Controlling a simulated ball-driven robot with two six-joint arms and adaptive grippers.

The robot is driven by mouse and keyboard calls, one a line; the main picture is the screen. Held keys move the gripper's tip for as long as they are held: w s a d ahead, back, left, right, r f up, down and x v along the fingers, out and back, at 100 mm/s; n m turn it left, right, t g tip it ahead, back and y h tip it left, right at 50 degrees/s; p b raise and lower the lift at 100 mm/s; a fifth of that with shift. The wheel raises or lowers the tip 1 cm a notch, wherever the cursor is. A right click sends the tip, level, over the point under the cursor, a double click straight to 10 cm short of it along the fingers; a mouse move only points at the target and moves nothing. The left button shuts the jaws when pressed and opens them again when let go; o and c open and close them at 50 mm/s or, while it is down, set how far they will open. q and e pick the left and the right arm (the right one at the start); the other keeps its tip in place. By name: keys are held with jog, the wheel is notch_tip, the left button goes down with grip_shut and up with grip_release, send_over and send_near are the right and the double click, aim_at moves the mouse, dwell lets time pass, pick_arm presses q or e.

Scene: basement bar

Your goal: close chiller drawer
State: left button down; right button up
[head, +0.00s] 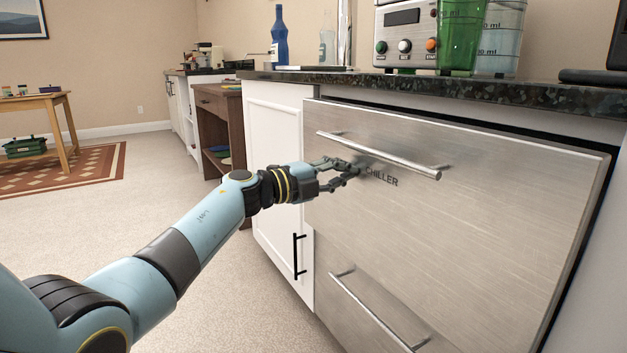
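The chiller drawer (480,225) has a wide brushed-steel front with the word CHILLER on it and a horizontal bar handle (375,153) near its top. Its front stands a little out from the cabinet, with a dark gap along the top and right edges. My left gripper (356,172) is at the drawer front, below the handle and beside the label, partly covering the label's left end. My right gripper is not in view.
A second steel drawer (350,300) with its own handle is below. A white cabinet door (277,150) is to the left. The granite counter (480,92) above holds a control-panel appliance (406,38), a green pitcher (460,35) and a blue bottle (280,38).

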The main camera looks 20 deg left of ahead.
pick_arm(q)
jog(key=x, duration=0.4)
jog(key=shift+r, duration=0.15)
jog(key=shift+w, duration=0.1)
